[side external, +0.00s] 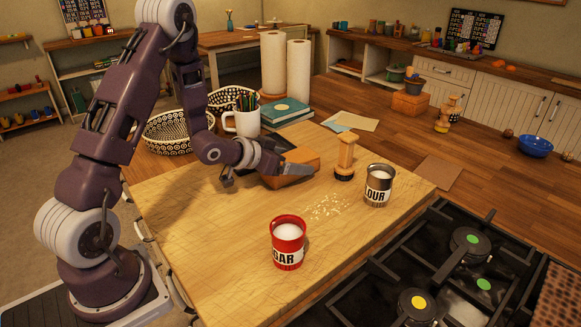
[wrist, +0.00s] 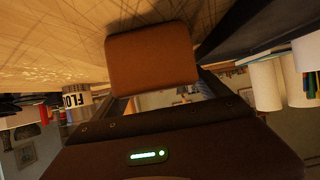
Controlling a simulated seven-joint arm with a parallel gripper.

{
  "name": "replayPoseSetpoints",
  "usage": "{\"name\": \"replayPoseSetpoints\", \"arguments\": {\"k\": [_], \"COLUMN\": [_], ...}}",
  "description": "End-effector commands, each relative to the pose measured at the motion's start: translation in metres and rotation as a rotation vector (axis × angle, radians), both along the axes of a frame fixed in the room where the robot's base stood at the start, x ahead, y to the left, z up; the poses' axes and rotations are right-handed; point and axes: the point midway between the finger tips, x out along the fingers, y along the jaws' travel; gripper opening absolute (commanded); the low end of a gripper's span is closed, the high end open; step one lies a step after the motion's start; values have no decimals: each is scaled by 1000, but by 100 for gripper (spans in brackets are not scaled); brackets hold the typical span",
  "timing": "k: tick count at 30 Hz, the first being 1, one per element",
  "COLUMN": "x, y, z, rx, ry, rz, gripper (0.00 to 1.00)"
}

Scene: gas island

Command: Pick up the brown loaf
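The brown loaf (side external: 308,160) is a block-shaped brown thing near the back middle of the wooden board (side external: 200,225). My gripper (side external: 292,168) is at the loaf, and its near finger lies along the loaf's front side. In the wrist view the loaf's brown face (wrist: 151,60) fills the upper middle, in front of my gripper (wrist: 160,95). The fingers are apart, with the loaf between or just beyond them. I cannot tell whether they press on it. The far finger is hidden in the side view, and so is any gap under the loaf.
A wooden-handled stamp-like tool (side external: 345,158) stands close right of the loaf, with a flour tin (side external: 378,186) beyond. A red sugar tin (side external: 287,243) stands in front. A pencil mug (side external: 243,121), books (side external: 285,111) and paper rolls (side external: 273,65) stand behind. The board's left front is clear.

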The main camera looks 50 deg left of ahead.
Motion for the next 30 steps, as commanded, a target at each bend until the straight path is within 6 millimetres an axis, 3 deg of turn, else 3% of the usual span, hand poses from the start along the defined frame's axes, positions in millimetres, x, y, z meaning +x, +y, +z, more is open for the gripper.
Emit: {"name": "replayPoseSetpoints", "arguments": {"k": [2, 12, 22, 30], "x": [0, 0, 1, 1], "y": [0, 0, 0, 0], "z": [0, 0, 10, 73], "rx": [0, 1, 2, 5], "ry": [0, 0, -7, -12], "rz": [0, 0, -1, -2], "gripper": [68, 1, 0, 0]}}
